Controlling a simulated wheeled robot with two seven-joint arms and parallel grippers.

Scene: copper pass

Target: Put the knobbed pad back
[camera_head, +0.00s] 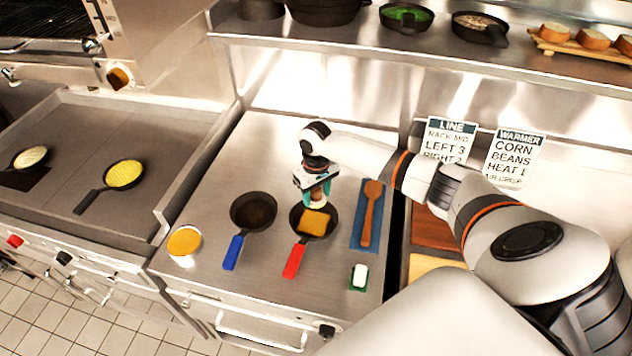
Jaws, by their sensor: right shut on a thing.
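The knobbed pad (314,222) appears as an orange-brown square over the black pan with the red handle (294,260). My right gripper (318,199) points down at the back of this pan and is shut on the pad's knob, which is mostly hidden between the fingers. I cannot tell whether the pad touches the pan or hangs just above it. My left gripper is not in view.
An empty black pan with a blue handle (252,210) stands left of it. A wooden spoon (371,212) lies on a blue mat (359,240) at right. A small green tray (357,287) holds a white block. A round yellow-filled dish (185,241) stands at front left.

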